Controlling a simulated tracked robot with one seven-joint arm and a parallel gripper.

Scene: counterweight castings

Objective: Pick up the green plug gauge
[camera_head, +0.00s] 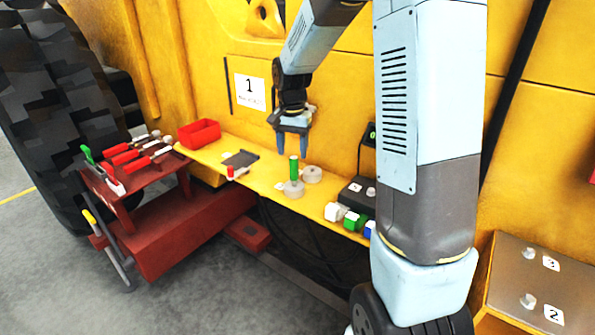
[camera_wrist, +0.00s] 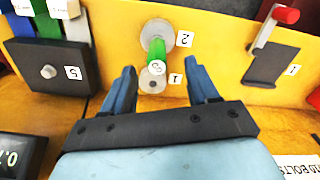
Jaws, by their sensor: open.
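The green plug gauge (camera_head: 294,168) is a small upright cylinder on the yellow shelf. It appears to stand at the front grey round casting (camera_head: 293,188); whether it sits in a bore or on top I cannot tell. In the wrist view the gauge (camera_wrist: 157,50) shows a pale numbered end toward the camera, between two grey discs labelled 2 (camera_wrist: 161,27) and 1 (camera_wrist: 152,85). My gripper (camera_head: 292,150) points down just above the gauge.
A dark block with a knob (camera_wrist: 48,72) and white, green and blue blocks (camera_head: 350,219) are to the right. A dark plate (camera_head: 241,159), red-handled tool (camera_head: 236,173) and red bin (camera_head: 199,134) are left.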

